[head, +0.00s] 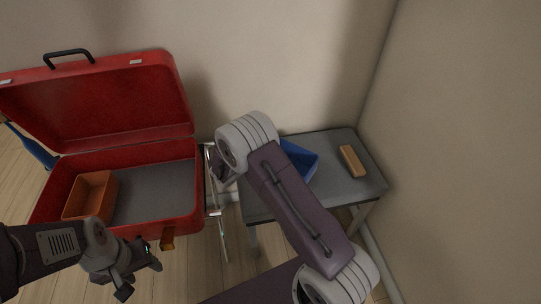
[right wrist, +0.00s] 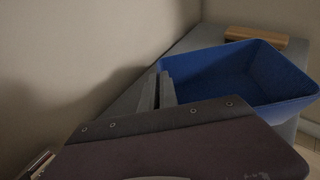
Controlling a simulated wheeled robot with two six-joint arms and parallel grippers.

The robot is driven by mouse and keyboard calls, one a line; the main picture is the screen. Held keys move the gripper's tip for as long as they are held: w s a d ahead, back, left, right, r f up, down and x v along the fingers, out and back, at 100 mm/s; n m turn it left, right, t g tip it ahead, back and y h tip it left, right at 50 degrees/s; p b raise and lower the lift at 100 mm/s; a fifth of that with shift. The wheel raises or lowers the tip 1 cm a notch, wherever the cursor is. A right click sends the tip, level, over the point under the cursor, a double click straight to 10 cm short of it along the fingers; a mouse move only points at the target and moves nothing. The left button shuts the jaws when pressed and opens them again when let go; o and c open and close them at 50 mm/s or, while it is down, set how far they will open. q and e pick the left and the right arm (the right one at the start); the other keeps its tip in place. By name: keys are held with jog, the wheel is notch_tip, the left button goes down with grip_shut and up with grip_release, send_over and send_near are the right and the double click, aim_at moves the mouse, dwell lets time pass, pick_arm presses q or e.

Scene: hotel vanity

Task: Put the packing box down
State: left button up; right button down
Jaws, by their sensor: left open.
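An orange open-topped box (head: 91,197) stands in the left part of the open red suitcase (head: 160,228). A blue open-topped box (head: 304,160) is at the grey side table, partly hidden by my right arm; it shows more fully in the right wrist view (right wrist: 235,80). My left gripper (head: 142,278) is open and empty, low in front of the suitcase and apart from the orange box. My right gripper's fingers (right wrist: 158,92) are close together beside the blue box's near left corner. Whether they pinch its wall cannot be told.
A tan block (head: 352,161) lies on the right of the grey table (head: 342,188), and behind the blue box in the right wrist view (right wrist: 256,38). The suitcase lid (head: 100,105) stands open at the wall. The suitcase's grey floor is bare right of the orange box.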

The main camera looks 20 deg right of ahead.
jog(key=shift+f+b, duration=0.8)
jog(key=shift+f, duration=1.1)
jog(key=c, duration=1.6)
grip_release()
jog(key=shift+r, duration=0.1)
jog(key=shift+c, duration=0.2)
